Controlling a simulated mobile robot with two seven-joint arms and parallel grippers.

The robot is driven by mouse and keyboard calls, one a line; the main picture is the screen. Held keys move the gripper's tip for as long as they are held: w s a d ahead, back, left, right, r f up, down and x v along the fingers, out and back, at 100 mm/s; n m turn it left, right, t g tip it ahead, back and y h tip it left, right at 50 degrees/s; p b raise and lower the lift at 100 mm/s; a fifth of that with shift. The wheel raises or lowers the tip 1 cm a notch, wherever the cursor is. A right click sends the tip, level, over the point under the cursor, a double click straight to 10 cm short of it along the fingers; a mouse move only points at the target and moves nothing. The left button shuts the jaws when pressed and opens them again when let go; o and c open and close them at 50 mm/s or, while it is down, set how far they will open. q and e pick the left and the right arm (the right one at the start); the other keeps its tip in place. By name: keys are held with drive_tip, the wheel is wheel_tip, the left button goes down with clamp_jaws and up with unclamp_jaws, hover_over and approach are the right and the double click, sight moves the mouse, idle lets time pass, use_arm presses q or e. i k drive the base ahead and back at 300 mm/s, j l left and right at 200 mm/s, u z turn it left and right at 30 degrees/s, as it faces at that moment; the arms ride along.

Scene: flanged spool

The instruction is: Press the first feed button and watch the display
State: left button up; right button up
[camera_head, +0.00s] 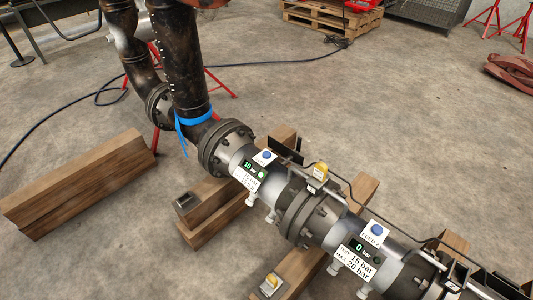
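The flanged spool (318,217) lies diagonally across the lower middle, resting on timber blocks. Two blue round buttons on white plates sit on it: a left one (266,155) and a right one (377,230), whose plate reads something like "FEED". Beside the left button, a dark display (254,170) shows green digits that look like "10 bar". Beside the right button, another display (366,251) shows "0 bar". The right label (356,264) reads 15 bar and 20 bar; the left label (245,180) is too small to read surely. Neither gripper is in view.
A dark vertical pipe (184,60) with a blue strap (192,118) rises at the spool's left end. Timber beams (80,185) lie on the concrete floor. A thin line runs along the spool's far side. A pallet (332,20) and red stands are behind.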

sight(266, 154)
drive_tip(key=j, duration=0.9)
drive_tip(key=i+j+z, duration=0.2)
drive_tip(key=i+j, duration=0.6)
drive_tip(key=i, duration=0.15)
drive_tip(key=i+l, duration=0.1)
